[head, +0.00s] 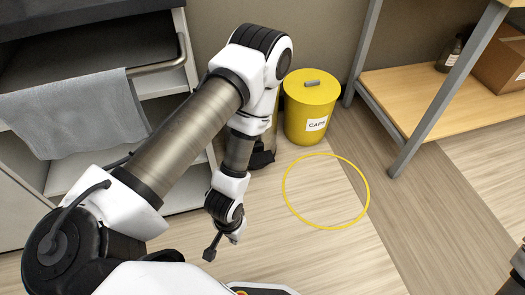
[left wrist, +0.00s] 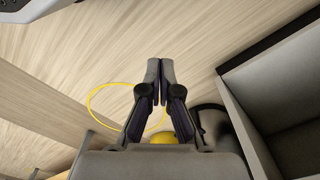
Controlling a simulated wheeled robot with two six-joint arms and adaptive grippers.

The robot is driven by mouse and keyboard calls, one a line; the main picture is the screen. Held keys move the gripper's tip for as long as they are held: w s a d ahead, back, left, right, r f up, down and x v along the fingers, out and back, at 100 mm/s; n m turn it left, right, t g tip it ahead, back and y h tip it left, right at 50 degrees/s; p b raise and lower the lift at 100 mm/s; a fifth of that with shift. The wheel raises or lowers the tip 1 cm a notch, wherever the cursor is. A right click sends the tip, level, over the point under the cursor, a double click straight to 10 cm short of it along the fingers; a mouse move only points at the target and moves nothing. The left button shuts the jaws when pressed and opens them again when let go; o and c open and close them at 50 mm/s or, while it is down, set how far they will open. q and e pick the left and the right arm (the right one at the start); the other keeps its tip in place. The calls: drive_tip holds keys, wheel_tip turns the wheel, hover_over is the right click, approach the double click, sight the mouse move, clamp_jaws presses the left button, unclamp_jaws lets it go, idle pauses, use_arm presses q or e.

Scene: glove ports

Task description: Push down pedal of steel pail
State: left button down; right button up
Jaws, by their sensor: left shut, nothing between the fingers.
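The steel pail (head: 269,136) stands on the floor beside the yellow bin, mostly hidden behind my left arm in the head view. Its black base (head: 262,159) shows below the arm; I cannot make out the pedal clearly. My left gripper (head: 210,252) points down over the floor, in front of the pail and apart from it. In the left wrist view its fingers (left wrist: 160,66) are together with nothing between them. A dark curved shape beside the fingers there may be the pail's base. My right gripper is out of view; only part of the right arm shows at the right edge.
A yellow lidded bin (head: 311,112) with a label stands by the wall. A yellow ring (head: 286,200) is marked on open floor. A cabinet with a rail and grey towel (head: 75,115) is at left. A wooden shelf rack (head: 425,100) stands at right.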

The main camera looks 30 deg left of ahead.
use_arm(q)
drive_tip(key=w+f+n+b, duration=0.1)
drive_tip(key=w+f+b, duration=0.5)
drive_tip(key=f+b, duration=0.5)
drive_tip(key=n+y, duration=0.1)
drive_tip(key=n, duration=0.7)
approach(262, 159)
drive_tip(key=shift+s+r+t, duration=0.15)
drive_tip(key=shift+s+t, duration=0.25)
drive_tip(key=shift+s, duration=0.05)
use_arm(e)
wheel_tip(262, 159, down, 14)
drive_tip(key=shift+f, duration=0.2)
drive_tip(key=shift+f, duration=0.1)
use_arm(q)
drive_tip(key=shift+f+b, duration=0.7)
drive_tip(key=shift+b, duration=0.2)
drive_tip(key=f+b, duration=0.5)
drive_tip(key=shift+w+a+b, duration=0.2)
drive_tip(key=shift+b, duration=0.15)
drive_tip(key=shift+f+b, duration=0.35)
drive_tip(key=shift+b, duration=0.15)
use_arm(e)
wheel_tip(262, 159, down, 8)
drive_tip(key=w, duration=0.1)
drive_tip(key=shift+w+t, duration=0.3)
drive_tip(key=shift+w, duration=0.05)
